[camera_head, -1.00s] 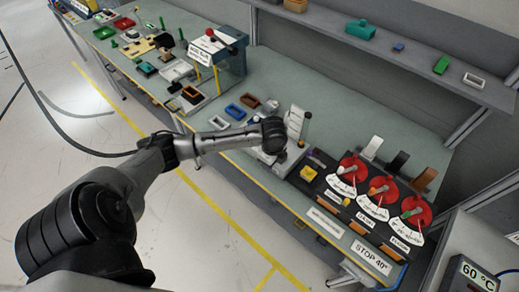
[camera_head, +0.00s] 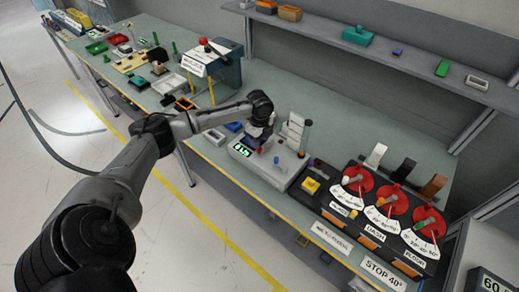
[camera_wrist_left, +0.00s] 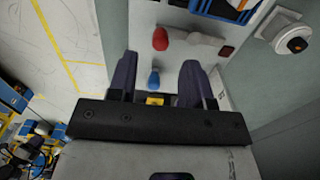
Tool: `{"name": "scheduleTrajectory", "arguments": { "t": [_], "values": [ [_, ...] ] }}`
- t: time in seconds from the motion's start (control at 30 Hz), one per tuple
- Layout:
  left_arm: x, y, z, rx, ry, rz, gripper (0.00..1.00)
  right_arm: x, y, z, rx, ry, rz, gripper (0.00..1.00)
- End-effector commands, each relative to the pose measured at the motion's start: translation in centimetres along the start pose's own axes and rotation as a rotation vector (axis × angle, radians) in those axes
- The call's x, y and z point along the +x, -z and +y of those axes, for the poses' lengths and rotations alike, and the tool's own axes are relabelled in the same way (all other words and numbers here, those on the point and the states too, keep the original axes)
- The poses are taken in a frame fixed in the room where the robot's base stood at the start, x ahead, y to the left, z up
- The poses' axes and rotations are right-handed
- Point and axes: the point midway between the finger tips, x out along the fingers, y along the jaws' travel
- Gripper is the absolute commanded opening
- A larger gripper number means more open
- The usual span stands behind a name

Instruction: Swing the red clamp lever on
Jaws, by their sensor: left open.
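A red-tipped lever (camera_wrist_left: 160,38) shows in the left wrist view, lying on the pale top of a grey-white device, just beyond my fingertips. A pale arm runs right from the red tip to a small dark block. A blue knob (camera_wrist_left: 154,78) appears between my fingers. My left gripper (camera_wrist_left: 159,62) is open, with nothing visibly held between its two dark fingers. In the head view my left gripper (camera_head: 257,141) is over the device and partly hidden by the wrist. My right gripper is not in view.
A white upright panel (camera_head: 292,130) stands behind the device. To its right, a dark station (camera_head: 365,215) carries several red dials. The bench behind is mostly clear. A shelf (camera_head: 370,60) runs along the back.

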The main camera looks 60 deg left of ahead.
Motion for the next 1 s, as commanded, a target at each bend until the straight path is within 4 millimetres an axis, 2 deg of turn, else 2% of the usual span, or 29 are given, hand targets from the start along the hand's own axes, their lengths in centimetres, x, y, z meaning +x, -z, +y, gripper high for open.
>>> {"name": "scheduleTrajectory", "arguments": {
  "t": [0.03, 0.2, 0.4, 0.83, 1.0],
  "values": [
    [1.0, 0.0, 0.0, -0.001, -0.002, 0.000, 0.46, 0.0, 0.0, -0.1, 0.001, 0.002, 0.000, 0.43],
    [3.4, 0.0, 0.0, -0.002, -0.001, 0.000, 0.46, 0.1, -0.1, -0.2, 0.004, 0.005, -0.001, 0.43],
    [5.1, 0.0, 0.0, 0.000, -0.001, -0.001, 0.46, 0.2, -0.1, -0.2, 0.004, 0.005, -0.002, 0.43],
    [5.7, 0.0, 0.0, 0.000, 0.001, -0.001, 0.46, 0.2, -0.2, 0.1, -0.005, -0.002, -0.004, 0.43],
    [5.7, 0.0, 0.0, 0.000, 0.001, -0.001, 0.31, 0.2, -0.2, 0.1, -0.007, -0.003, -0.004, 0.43]
  ]
}}
